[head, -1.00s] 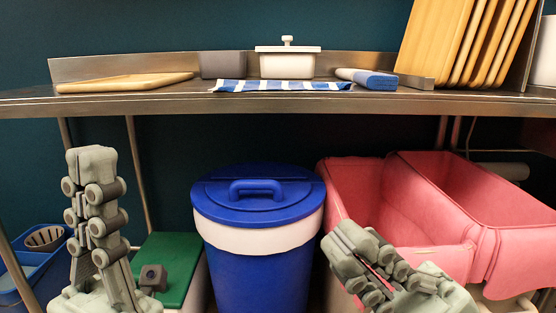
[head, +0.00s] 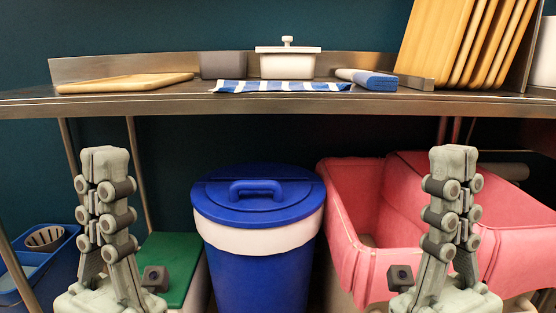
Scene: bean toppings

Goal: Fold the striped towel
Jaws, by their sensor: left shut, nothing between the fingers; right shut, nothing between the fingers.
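The striped towel (head: 281,86), blue and white, lies flat on the steel counter near its front edge, in the middle of the head view. A rolled or folded blue-and-white cloth (head: 367,79) lies to its right. My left gripper (head: 105,153) is shut and empty, pointing up below the counter at the left. My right gripper (head: 453,153) is shut and empty, pointing up below the counter at the right. Both grippers are well apart from the towel.
The steel counter (head: 180,101) also holds a wooden board (head: 125,83), a grey block (head: 223,65), a white lidded container (head: 287,66) and several upright wooden boards (head: 440,40). Below stand a blue bin (head: 258,240), pink-lined bins (head: 350,235) and a green lid (head: 172,262).

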